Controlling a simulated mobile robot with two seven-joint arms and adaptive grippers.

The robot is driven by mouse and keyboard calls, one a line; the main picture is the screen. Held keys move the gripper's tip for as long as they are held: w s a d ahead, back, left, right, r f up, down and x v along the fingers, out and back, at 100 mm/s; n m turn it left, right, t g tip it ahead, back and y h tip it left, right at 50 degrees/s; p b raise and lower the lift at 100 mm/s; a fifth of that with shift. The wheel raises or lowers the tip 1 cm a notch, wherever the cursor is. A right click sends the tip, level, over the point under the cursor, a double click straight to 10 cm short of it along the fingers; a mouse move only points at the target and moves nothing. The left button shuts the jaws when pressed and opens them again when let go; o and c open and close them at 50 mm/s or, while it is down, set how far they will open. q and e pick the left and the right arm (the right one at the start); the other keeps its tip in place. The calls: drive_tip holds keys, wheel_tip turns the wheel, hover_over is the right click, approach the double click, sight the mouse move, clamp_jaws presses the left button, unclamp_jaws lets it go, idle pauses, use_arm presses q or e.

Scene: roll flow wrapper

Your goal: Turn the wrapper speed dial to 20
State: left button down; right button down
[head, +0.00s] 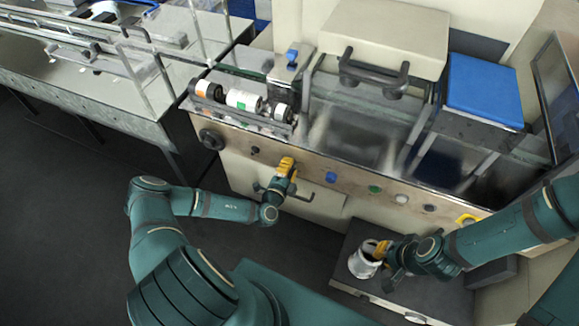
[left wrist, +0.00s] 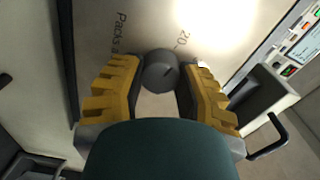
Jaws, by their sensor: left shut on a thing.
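The speed dial (left wrist: 160,71) is a round dark grey knob on the beige panel, with a short dark mark on its face. A printed "20" (left wrist: 183,38) is above and right of it, and "Packs" (left wrist: 121,31) is above left. My left gripper (head: 286,164) is at the wrapper's front panel (head: 318,176). In the left wrist view its yellow fingers (left wrist: 159,85) are shut on the dial from both sides. In the head view the gripper hides the dial. My right gripper (head: 381,249) is at the rim of a white-silver canister (head: 363,262); its grip is unclear.
Another dark knob (head: 255,150) is left of my left gripper. A blue button (head: 331,177) and a green button (head: 375,189) are to its right. Rolls (head: 243,100) lie above the panel. A screen (head: 560,80) stands far right.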

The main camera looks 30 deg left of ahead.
use_arm(q)
drive_tip(key=shift+d, duration=0.15)
drive_tip(key=c, duration=0.5)
unclamp_jaws()
drive_tip(key=shift+w, duration=0.1)
drive_tip(key=shift+c, duration=0.2)
drive_tip(key=s, duration=1.2)
drive_tip(key=shift+d, duration=0.3)
drive_tip(key=shift+r, duration=0.1)
